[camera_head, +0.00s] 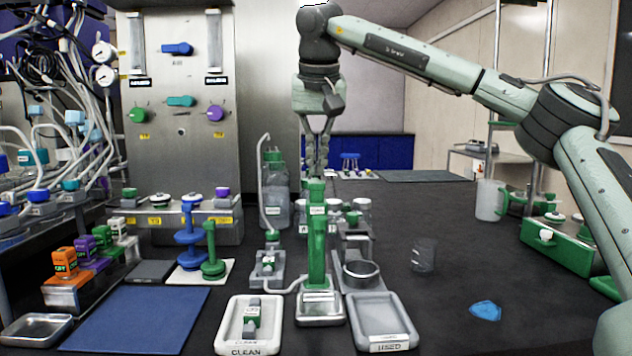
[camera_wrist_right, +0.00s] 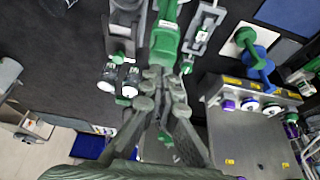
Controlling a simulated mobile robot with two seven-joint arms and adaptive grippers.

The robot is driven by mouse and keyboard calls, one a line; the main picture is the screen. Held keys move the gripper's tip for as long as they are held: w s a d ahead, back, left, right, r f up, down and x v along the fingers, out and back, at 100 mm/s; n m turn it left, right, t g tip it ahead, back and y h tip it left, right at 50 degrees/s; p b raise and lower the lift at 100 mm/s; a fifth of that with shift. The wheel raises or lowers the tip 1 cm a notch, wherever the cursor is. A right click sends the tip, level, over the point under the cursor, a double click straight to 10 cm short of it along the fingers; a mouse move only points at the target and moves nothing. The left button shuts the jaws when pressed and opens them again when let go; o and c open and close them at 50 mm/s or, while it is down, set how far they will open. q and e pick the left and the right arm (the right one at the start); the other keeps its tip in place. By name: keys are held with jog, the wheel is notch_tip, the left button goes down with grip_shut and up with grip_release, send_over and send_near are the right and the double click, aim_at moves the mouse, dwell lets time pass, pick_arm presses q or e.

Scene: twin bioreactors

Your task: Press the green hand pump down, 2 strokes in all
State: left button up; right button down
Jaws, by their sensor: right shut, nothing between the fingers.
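The green hand pump (camera_head: 317,245) stands upright at the middle of the bench, above a small metal tray (camera_head: 320,318). My right gripper (camera_head: 317,172) points straight down with its fingers together and empty, right over the pump's top. In the right wrist view, the closed fingertips (camera_wrist_right: 160,76) are just at the end of the green pump (camera_wrist_right: 165,42). I cannot tell whether they touch it. My left gripper is not in view.
A CLEAN tray (camera_head: 233,338) is left of the pump and a USED tray (camera_head: 398,344) right of it. Green-capped bottles (camera_head: 277,200) stand behind. A clear beaker (camera_head: 424,255) and blue piece (camera_head: 485,311) lie right. The bench between them is clear.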

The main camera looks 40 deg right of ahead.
aim_at(317, 181)
jog(key=shift+f+b, duration=0.7)
jog(key=shift+f, duration=0.95)
jog(key=shift+r, duration=0.1)
jog(key=shift+r+p, duration=1.8)
jog(key=shift+p, duration=0.2)
jog(key=shift+r, duration=3)
